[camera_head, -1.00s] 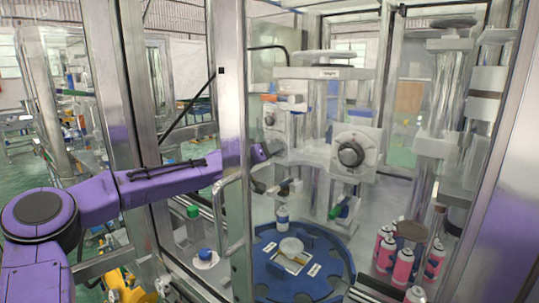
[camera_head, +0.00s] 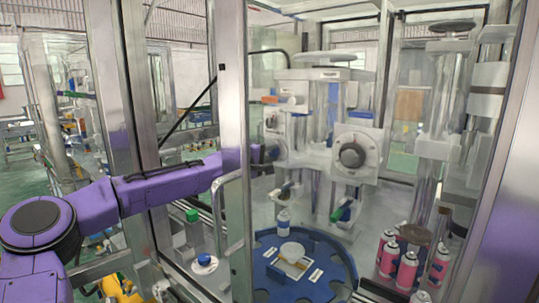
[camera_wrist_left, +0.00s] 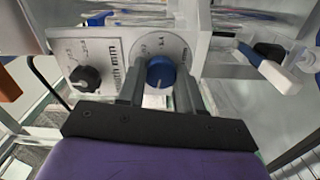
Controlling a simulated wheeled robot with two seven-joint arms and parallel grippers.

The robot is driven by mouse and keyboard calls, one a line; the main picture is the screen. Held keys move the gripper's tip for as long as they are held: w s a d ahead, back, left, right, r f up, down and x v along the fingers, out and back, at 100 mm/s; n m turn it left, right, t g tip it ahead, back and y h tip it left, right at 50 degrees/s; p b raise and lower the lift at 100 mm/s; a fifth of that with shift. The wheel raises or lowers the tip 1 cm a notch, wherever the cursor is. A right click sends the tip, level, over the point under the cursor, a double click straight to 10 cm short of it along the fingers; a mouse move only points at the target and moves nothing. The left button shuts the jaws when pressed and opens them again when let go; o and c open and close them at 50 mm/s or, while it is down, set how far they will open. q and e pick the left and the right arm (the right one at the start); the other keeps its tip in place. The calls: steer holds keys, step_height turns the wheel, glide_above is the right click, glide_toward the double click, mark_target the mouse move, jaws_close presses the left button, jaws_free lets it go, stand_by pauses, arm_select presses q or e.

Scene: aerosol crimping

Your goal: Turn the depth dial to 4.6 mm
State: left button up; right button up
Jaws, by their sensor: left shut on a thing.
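In the left wrist view, a blue dial knob (camera_wrist_left: 160,74) with a pale pointer mark sits in front of a round white scale plate (camera_wrist_left: 182,46) with small printed figures. My left gripper (camera_wrist_left: 160,88) is shut on this blue knob, with one finger on each side. The figure at the pointer is too small to read. In the head view my left gripper (camera_head: 271,153) is at the left side of the machine, just past the frame post, and the blue knob cannot be made out there. My right gripper is not in view.
A black knob (camera_wrist_left: 86,78) on a white plate is left of the blue one. A white-handled lever (camera_wrist_left: 275,72) is at right. The head view shows a large grey dial (camera_head: 352,155), a blue rotary table (camera_head: 340,262), pink cans (camera_head: 407,270) and a frame post (camera_head: 231,100).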

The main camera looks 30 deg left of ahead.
arm_select(q)
steer(key=shift+n, duration=1)
steer(key=o, duration=1)
steer(key=shift+o, duration=0.2)
steer(key=shift+s, duration=0.1)
